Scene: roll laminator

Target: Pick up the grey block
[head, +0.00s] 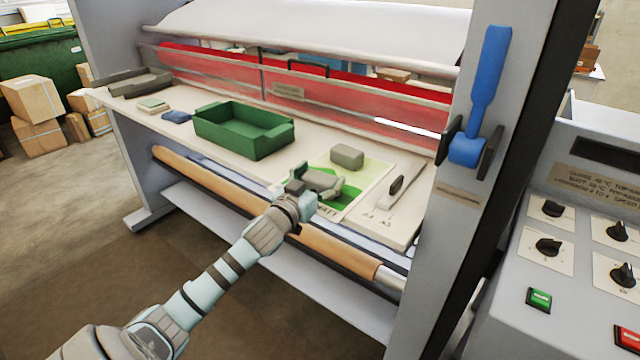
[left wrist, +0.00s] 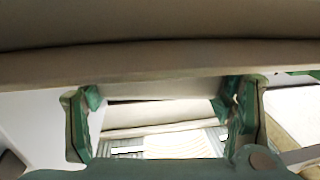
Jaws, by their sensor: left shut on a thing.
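My left gripper (head: 321,183) is over the printed green-and-white sheet (head: 372,180) near the table's front edge. It is shut on a grey block (head: 322,178), partly hidden by the fingers. In the left wrist view, the two green fingers (left wrist: 160,112) stand at either end of a pale grey face (left wrist: 160,90). A second greyish block (head: 347,157) shows just past the fingertips and appears to rest on the sheet. I cannot tell how high the held block is. My right gripper is not in view.
A green tray (head: 245,130) stands left of the gripper on the pale table. A flat tool with a dark handle (head: 397,186) lies to the right. The red band (head: 350,85) and machine post (head: 470,190) bound the back and right. Small pads lie far left.

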